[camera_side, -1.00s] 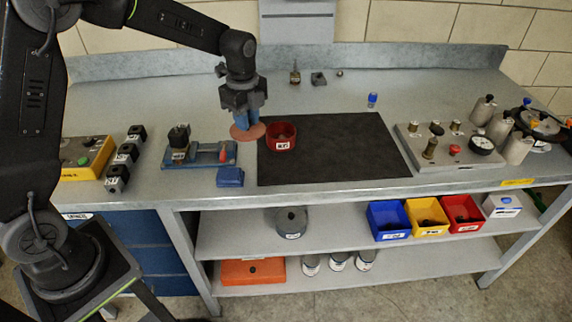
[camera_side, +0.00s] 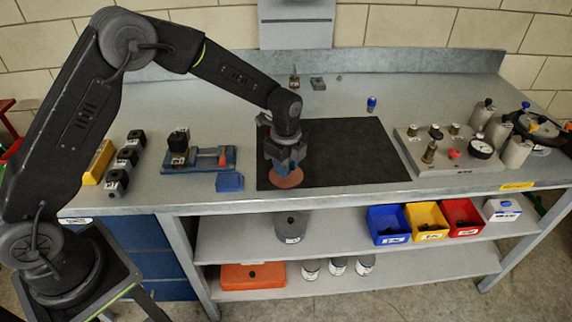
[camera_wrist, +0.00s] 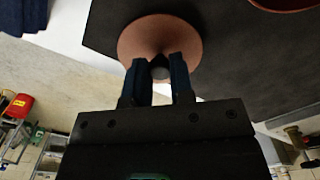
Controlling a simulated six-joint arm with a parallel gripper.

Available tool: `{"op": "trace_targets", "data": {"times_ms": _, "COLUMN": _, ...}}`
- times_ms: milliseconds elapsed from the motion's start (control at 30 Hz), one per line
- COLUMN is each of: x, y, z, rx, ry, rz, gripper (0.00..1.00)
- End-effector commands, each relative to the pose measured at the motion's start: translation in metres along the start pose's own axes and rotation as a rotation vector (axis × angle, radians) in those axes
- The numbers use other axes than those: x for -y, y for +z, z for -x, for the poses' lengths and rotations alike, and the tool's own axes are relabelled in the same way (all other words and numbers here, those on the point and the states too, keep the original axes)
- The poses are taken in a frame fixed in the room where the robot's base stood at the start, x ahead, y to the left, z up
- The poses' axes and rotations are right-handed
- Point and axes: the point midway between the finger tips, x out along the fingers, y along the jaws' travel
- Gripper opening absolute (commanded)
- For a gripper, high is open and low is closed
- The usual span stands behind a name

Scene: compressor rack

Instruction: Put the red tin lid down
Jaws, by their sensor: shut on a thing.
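The round red tin lid (camera_side: 288,181) is over the near left part of the black mat (camera_side: 350,150). My gripper (camera_side: 285,166) is above it, pointing down, its blue fingers shut on the lid's dark knob. In the wrist view the lid (camera_wrist: 150,30) shows beyond the fingertips (camera_wrist: 160,68), with the knob between them. I cannot tell whether the lid touches the mat. Part of the red tin (camera_wrist: 287,3) shows at the upper right of the wrist view. In the side view my gripper hides the tin.
A grey plate with a gauge (camera_side: 455,150) stands on the right. The mat's right part is clear. The bench's front edge (camera_side: 330,197) is close below the lid.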

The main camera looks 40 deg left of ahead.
Motion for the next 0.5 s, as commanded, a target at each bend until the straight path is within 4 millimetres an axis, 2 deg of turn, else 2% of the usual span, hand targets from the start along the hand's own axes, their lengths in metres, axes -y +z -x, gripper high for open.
{"op": "trace_targets", "data": {"times_ms": 333, "x": 0.0002, "y": 0.0002, "z": -0.0031, "rx": 0.000, "ry": 0.000, "rz": 0.000, "gripper": 0.00}}
{"op": "trace_targets", "data": {"times_ms": 367, "x": 0.0002, "y": 0.0002, "z": -0.0027, "rx": 0.000, "ry": -0.001, "rz": 0.000, "gripper": 0.25}}
{"op": "trace_targets", "data": {"times_ms": 500, "x": 0.0001, "y": 0.0002, "z": -0.0026, "rx": 0.000, "ry": 0.000, "rz": 0.000, "gripper": 0.38}}
